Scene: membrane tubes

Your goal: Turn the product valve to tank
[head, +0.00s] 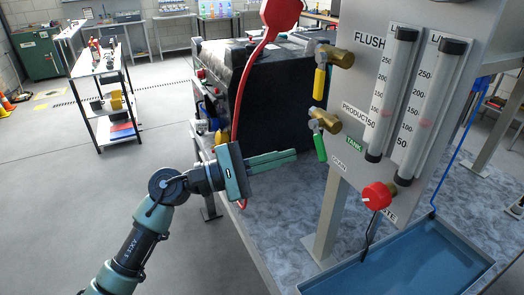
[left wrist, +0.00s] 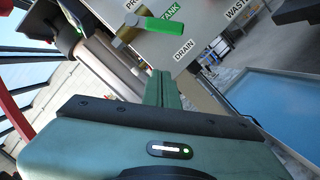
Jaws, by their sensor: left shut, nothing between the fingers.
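The product valve has a brass body (head: 325,121) and a green lever (head: 320,147) that hangs downward in the head view. It stands out from the panel beside the PRODUCT, TANK (head: 353,143) and DRAIN (head: 340,163) labels. In the left wrist view the green lever (left wrist: 165,28) shows beyond the fingertips; I cannot tell exactly which label it points to. My left gripper (head: 294,154) is shut and empty, its fingers pointing right toward the lever. A gap seems to lie between fingertips and lever. The fingers (left wrist: 162,75) also show shut in the left wrist view. My right gripper is not in view.
A yellow-handled flush valve (head: 320,82) sits above. Two clear flow tubes (head: 392,95) and a red knob (head: 377,196) are on the panel. A blue tray (head: 410,262) lies below. A dark machine with a red paddle-shaped part (head: 281,14) stands behind my gripper.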

